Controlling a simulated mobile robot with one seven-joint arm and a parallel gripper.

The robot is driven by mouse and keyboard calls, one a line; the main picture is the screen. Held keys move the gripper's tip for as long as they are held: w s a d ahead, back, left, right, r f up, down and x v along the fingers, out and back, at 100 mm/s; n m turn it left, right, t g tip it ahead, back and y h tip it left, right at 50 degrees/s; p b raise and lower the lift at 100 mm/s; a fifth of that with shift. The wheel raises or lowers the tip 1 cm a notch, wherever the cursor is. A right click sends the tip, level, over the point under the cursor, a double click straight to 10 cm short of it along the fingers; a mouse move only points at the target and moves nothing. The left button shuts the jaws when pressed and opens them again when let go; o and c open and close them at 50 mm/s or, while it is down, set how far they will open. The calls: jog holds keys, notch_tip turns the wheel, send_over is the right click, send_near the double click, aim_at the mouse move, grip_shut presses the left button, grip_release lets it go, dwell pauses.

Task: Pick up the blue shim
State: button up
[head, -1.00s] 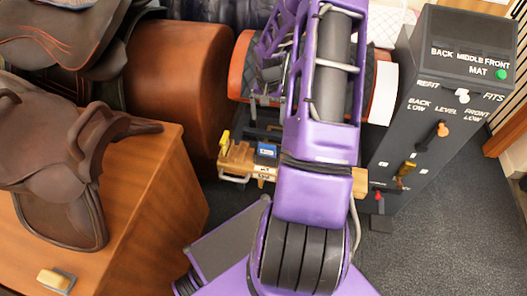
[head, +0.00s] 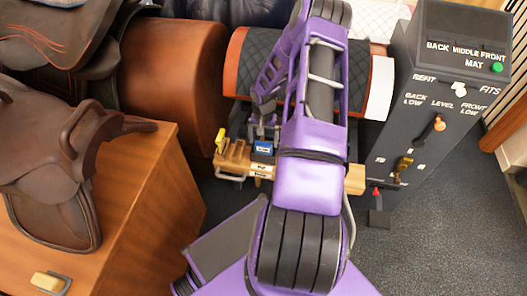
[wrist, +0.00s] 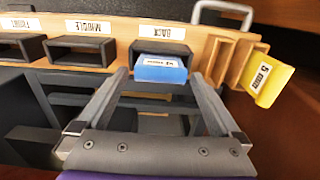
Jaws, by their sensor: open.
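The blue shim (head: 263,147) sits at the wooden rack (head: 232,158) in front of the padded roll. In the wrist view the blue shim (wrist: 160,68) sticks out of the dark slot labelled BACK, with a white label on its upper face. My gripper (wrist: 160,78) is open, its two grey fingers apart on either side of the shim with visible gaps. In the head view my gripper (head: 263,131) is right by the shim, partly hidden by my purple arm. I cannot tell the exact height of the fingertips over the shim.
A yellow shim (wrist: 268,80) stands in a wooden holder close right of the fingers in the wrist view. The MIDDLE slot (wrist: 80,52) beside it looks empty. A metal handle (wrist: 222,10) is beyond. A dark control box (head: 440,90) stands at the right.

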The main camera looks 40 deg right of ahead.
aim_at(263, 142)
notch_tip(263, 142, down, 3)
jog(key=shift+f, duration=0.2)
